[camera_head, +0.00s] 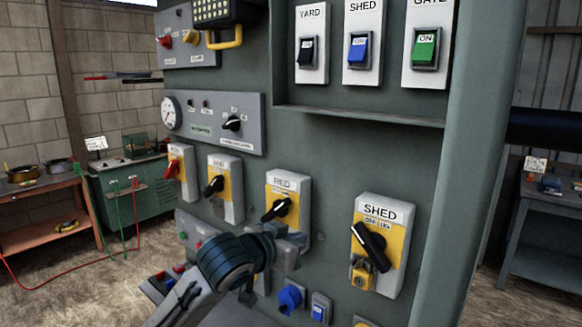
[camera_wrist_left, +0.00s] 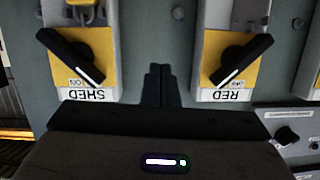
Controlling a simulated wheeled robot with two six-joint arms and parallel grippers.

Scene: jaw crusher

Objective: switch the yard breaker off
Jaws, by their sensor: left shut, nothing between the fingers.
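The yard breaker (camera_head: 308,50) is a black rocker in a white plate labelled YARD, at the top of the panel in the head view. Its marking is too small to read. To its right are the blue SHED rocker (camera_head: 358,48) and the green GATE rocker (camera_head: 425,50), which reads ON. My left gripper (camera_head: 292,244) is shut and empty, well below the yard breaker, in front of the panel. In the left wrist view its fingertips (camera_wrist_left: 158,82) point between two rotary switches, upside down in that picture. My right gripper is not in view.
The rotary switches labelled RED (camera_head: 282,207) and SHED (camera_head: 370,248) flank my left gripper. A ledge (camera_head: 355,117) runs below the rockers. A blue round socket (camera_head: 290,298) sits low on the panel. A black box with a yellow handle (camera_head: 225,38) juts out at upper left.

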